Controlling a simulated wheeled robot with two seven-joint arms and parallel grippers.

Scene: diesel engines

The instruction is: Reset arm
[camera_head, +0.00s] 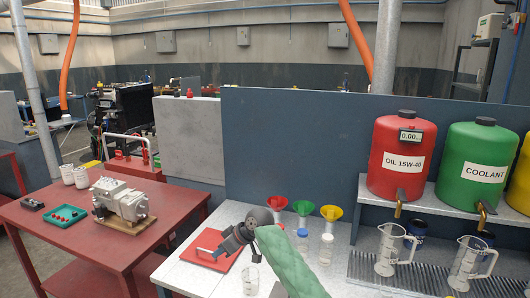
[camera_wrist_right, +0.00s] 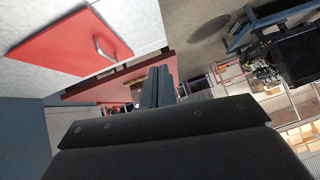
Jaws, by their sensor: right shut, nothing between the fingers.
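My right gripper (camera_head: 224,246) is dark grey, at the end of my green-sleeved arm in the head view. It is shut and empty, above the grey bench beside a red board (camera_head: 204,262). Its closed fingers (camera_wrist_right: 158,86) also show in the right wrist view. There the red board (camera_wrist_right: 70,38) with its metal handle lies at upper left, apart from the fingers. My left gripper is in neither view.
A clear beaker (camera_head: 251,279) stands close below my right gripper. Red (camera_head: 277,202), green (camera_head: 303,207) and yellow (camera_head: 331,212) funnels stand behind. Measuring jugs (camera_head: 389,249) and oil (camera_head: 402,158) and coolant (camera_head: 477,164) tanks are at right. A red table (camera_head: 60,225) with a pump-like part (camera_head: 122,203) is at left.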

